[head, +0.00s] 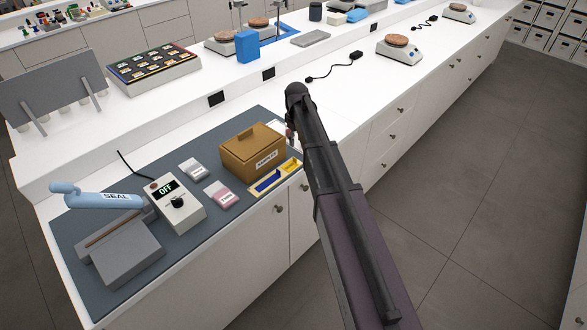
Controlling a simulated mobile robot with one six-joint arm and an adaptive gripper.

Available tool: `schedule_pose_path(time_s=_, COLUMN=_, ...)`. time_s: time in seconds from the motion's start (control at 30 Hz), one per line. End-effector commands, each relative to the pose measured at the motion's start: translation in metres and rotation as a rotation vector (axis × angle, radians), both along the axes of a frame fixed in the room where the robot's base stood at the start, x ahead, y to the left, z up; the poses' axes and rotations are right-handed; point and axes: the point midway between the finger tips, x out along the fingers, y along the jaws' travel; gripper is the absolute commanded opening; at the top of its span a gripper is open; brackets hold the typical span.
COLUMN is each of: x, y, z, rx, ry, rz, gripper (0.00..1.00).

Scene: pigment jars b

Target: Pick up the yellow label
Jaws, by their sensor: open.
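A yellow piece, which looks like the yellow label (291,166), lies in the right part of a shallow cream tray (257,193) at the front edge of the grey mat. A blue piece (268,182) lies in the tray's left part. My arm reaches up from the bottom and bends at the top, right of the tray. My gripper (290,136) shows only as a small part beside the arm, behind and above the tray. It is open and apart from the yellow piece. Its fingertips are mostly hidden by the arm.
A brown box (253,150) marked as samples stands right behind the tray. Pink (221,195) and white (193,169) packets lie to the left. A control box (177,207) and a sealer with a blue handle (100,195) stand farther left. The counter's front edge is close to the tray.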

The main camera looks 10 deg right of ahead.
Motion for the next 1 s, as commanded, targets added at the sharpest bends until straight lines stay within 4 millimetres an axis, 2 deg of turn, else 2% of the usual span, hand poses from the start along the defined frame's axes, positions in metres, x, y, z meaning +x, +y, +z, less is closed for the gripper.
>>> schedule_pose_path(time_s=0.03, x=0.0, y=0.0, z=-0.008, rx=0.0, ry=0.0, rz=0.0, gripper=0.46)
schedule_pose_path(time_s=0.53, x=0.0, y=0.001, z=-0.045, rx=0.0, ry=0.0, rz=0.001, gripper=0.46)
schedule_pose_path(time_s=1.0, x=0.0, y=0.001, z=-0.052, rx=0.0, ry=0.0, rz=0.001, gripper=0.46)
